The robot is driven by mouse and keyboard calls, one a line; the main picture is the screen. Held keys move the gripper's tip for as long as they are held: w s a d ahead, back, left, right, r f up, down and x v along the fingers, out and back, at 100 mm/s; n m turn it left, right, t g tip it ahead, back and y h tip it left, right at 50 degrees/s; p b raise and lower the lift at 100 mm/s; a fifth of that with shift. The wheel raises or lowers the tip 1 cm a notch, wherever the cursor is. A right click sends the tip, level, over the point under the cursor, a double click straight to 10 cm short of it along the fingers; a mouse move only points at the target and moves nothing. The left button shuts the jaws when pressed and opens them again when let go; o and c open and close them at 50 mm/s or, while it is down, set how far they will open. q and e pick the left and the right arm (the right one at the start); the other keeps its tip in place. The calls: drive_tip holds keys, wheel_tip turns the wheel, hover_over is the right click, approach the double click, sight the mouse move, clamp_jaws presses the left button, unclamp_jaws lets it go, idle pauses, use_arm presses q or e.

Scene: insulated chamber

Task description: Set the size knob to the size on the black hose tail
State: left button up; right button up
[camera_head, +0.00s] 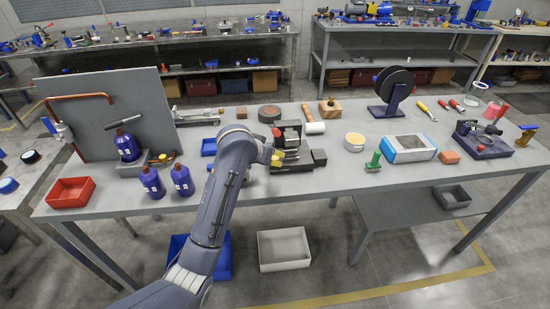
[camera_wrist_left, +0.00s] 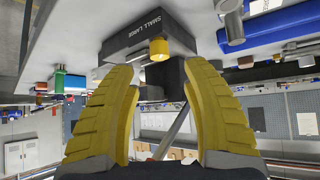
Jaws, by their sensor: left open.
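A dark machine (camera_head: 291,147) stands mid-table in the head view, just right of my left gripper (camera_head: 270,157). In the left wrist view a black block (camera_wrist_left: 145,28) carries the words SMALL and LARGE, with a yellow knob (camera_wrist_left: 158,48) on its face. My left gripper (camera_wrist_left: 160,75) is open, its two yellow fingers apart and the knob beyond and between their tips. No contact with the knob shows. The knob's pointer setting cannot be read. I cannot pick out the black hose tail or a size on it. My right gripper is not in view.
Blue bottles (camera_head: 182,180) and a red tray (camera_head: 71,192) stand at the left. A white roller (camera_head: 314,128), a yellow-topped tin (camera_head: 354,142) and a green-handled stamp (camera_head: 374,161) stand right of the machine. The front strip of table between the bottles and stamp is mostly clear.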

sight(275, 158)
use_arm(q)
drive_tip(key=shift+x, duration=3.5)
clamp_jaws()
